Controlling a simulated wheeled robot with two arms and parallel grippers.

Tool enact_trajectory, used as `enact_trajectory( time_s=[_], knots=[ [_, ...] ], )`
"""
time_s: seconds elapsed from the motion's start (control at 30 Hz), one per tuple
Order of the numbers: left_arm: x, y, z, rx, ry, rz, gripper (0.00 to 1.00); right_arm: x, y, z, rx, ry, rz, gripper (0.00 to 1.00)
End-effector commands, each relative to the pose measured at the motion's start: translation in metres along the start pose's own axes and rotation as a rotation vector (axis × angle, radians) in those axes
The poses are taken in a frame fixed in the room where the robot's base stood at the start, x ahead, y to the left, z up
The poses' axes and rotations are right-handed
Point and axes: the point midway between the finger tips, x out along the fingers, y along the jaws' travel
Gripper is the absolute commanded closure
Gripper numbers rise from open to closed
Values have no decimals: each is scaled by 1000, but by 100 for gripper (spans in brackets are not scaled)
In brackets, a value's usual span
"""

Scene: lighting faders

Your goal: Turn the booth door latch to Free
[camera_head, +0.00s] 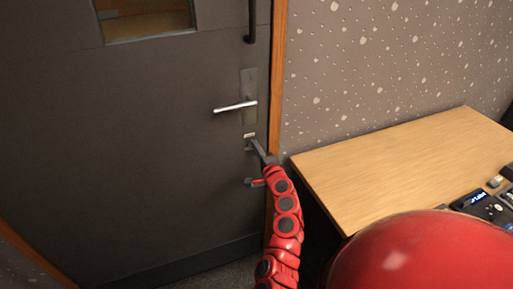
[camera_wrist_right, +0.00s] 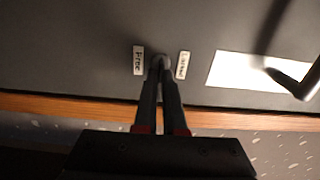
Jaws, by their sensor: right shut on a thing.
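The booth door (camera_head: 130,130) is dark grey and looks closed in its wooden frame. In the right wrist view, the small grey latch (camera_wrist_right: 161,59) sits between a "Free" label (camera_wrist_right: 138,60) on the left and a "Locked" label (camera_wrist_right: 183,65) on the right. My right gripper (camera_wrist_right: 160,70) is shut on the latch, its two dark fingers close together. The fingers partly hide the latch, so its exact angle is unclear. In the head view, my right gripper (camera_head: 253,144) reaches the door below the lever handle. My left gripper is not identifiable.
The silver lever handle (camera_head: 235,107) on its plate is just above the latch. The wooden door frame (camera_head: 277,80) runs close to the right. A wooden desk (camera_head: 385,170) with control gear (camera_head: 487,207) stands at the right.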

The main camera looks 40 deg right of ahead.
Motion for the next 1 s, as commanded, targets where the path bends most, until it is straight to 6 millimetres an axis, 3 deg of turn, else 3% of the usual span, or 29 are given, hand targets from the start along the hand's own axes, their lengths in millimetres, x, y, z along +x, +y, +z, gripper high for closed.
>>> enact_trajectory(
  time_s=[0.53,0.57,0.7,1.0],
  knots=[
    [0,0,0,0,0,0,50,0,0,0,24,2,0,100],
    [0,0,0,0,0,0,50,0,0,0,24,2,0,89],
    [0,0,0,0,0,0,50,0,0,0,23,1,0,64],
    [0,0,0,0,0,0,50,0,0,0,23,1,0,62]
  ],
)
